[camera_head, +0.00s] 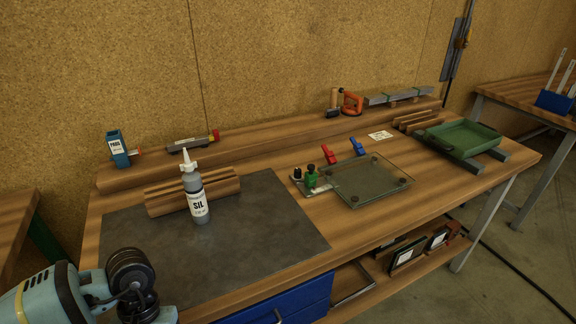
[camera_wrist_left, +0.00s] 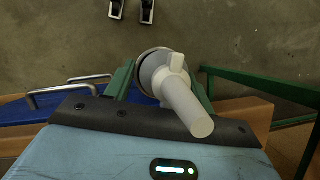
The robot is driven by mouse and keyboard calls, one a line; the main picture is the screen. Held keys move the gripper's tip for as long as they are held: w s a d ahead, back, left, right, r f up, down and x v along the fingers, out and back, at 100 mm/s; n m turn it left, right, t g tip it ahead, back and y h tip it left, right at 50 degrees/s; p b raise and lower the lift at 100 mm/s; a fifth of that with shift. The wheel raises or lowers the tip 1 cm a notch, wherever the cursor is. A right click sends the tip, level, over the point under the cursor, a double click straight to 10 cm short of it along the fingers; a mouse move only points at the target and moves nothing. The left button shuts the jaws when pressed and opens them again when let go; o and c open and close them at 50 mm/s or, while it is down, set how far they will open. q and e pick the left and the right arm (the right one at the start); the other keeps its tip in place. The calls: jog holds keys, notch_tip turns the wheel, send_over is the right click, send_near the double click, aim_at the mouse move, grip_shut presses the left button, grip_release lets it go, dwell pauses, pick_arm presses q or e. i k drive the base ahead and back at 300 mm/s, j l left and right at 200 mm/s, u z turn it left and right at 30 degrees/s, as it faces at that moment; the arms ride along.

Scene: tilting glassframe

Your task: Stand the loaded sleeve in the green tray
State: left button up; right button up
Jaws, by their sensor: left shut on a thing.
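The green tray (camera_head: 494,136) lies at the right end of the bench, across dark rails. My left gripper (camera_wrist_left: 162,78) shows in the left wrist view, its green fingers shut around a white tube with a round grey end (camera_wrist_left: 185,105). I cannot tell whether this tube is the loaded sleeve or what is inside it. In the head view my left arm is at the lower left, far from the tray, and its fingertips cannot be made out. My right gripper is not in view.
A white-nozzled SIL bottle (camera_head: 197,205) stands on the dark mat (camera_head: 255,245) before a wooden block (camera_head: 220,184). A glass plate (camera_head: 375,185) with a green-black fitting (camera_head: 312,178) and red and blue clamps lies between mat and tray. A wooden ledge runs along the back.

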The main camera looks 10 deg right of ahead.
aim_at(451, 139)
jog(key=k, duration=0.65)
jog(key=z, duration=2.6)
jog(key=i+j, duration=0.2)
jog(key=i, duration=0.25)
jog(key=i+j, duration=0.25)
jog(key=i, duration=0.2)
jog(key=i+j, duration=0.2)
jog(key=i, duration=0.25)
jog(key=i+j, duration=0.2)
jog(key=i, duration=0.25)
jog(key=z, duration=0.05)
